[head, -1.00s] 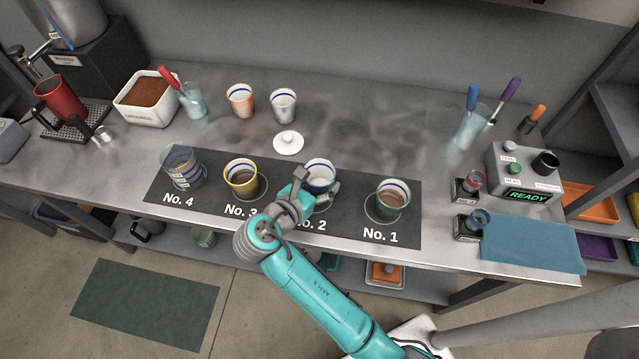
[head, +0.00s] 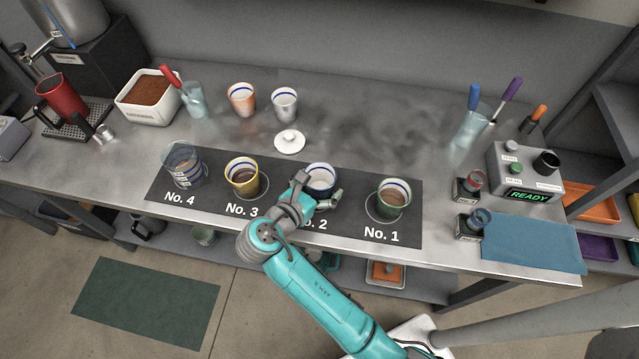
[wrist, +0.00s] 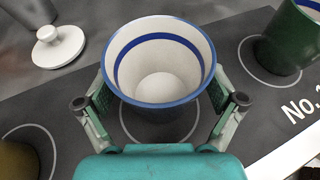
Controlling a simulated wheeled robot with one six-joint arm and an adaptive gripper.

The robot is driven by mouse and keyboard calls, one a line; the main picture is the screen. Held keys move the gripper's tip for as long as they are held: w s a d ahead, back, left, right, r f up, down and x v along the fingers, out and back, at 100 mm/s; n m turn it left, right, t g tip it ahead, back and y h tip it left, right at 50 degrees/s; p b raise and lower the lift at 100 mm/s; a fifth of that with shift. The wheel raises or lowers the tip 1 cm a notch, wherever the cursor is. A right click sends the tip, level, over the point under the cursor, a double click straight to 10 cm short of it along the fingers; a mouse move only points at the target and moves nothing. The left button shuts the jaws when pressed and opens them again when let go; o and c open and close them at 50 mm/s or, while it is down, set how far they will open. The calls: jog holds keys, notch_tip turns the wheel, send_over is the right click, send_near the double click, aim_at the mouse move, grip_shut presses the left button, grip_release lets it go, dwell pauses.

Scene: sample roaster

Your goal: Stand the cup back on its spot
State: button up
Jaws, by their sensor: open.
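The blue-rimmed cup (head: 321,179) stands upright on the dark mat (head: 225,212) at the No. 2 place. In the wrist view the cup (wrist: 160,88) looks empty, white inside with a blue band. A thin ring on the mat shows around its base, partly hidden by the cup and my gripper. My gripper (head: 317,192) is open, with one finger on each side of the cup. In the wrist view the gripper (wrist: 162,102) has its pads close to the cup's sides; whether they touch is hard to tell.
A green cup (head: 391,199) stands at No. 1, a yellow cup (head: 242,177) at No. 3, and a clear glass (head: 183,166) at No. 4. A white lid (head: 289,141) lies behind the mat. The counter's back middle is mostly clear.

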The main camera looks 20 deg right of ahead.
jog(key=v, duration=1.2)
jog(key=shift+s+r, duration=0.1)
